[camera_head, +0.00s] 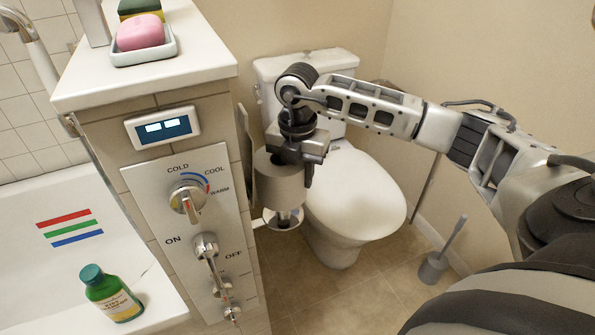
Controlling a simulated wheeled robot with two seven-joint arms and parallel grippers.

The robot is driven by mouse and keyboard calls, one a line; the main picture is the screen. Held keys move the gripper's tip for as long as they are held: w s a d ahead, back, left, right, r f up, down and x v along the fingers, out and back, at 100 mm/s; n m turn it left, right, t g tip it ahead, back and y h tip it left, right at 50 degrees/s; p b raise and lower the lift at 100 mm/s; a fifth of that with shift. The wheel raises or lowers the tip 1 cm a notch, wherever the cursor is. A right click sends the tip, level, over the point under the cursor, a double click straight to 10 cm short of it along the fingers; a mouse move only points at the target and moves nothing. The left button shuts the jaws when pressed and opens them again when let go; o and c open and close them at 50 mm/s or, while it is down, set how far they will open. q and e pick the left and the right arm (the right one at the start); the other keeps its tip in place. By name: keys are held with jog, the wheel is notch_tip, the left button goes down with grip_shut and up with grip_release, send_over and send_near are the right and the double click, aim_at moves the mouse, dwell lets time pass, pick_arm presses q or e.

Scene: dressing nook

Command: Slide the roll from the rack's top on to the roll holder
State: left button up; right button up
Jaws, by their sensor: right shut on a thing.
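The roll (277,184) is a grey-brown upright cylinder beside the tiled partition, in front of the toilet. My right gripper (304,165) is shut on the roll at its upper right side. The roll holder (284,219) shows as a shiny metal disc with a small stem, right below the roll. I cannot tell whether the roll is around the holder's post or just above it. The rack (427,185) shows as a thin dark leg behind my right arm; its top is mostly hidden by the arm. My left gripper is not in view.
The tiled partition (126,201) with a shower control panel (152,207) stands close on the left. The toilet (355,195) is just behind the roll. A toilet brush (434,266) stands on the floor at right. A green bottle (110,293) is on the tub's edge.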

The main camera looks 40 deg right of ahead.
dwell(0.3)
jog(key=shift+f, duration=0.4)
dwell(0.6)
jog(key=shift+f+b, duration=0.3)
jog(key=shift+b, duration=0.05)
dwell(0.4)
jog(key=shift+f, duration=0.15)
jog(key=shift+f+b, duration=0.4)
jog(key=shift+f, duration=0.05)
jog(key=shift+f, duration=0.15)
jog(key=shift+f+b, duration=0.35)
jog(key=shift+f, duration=0.1)
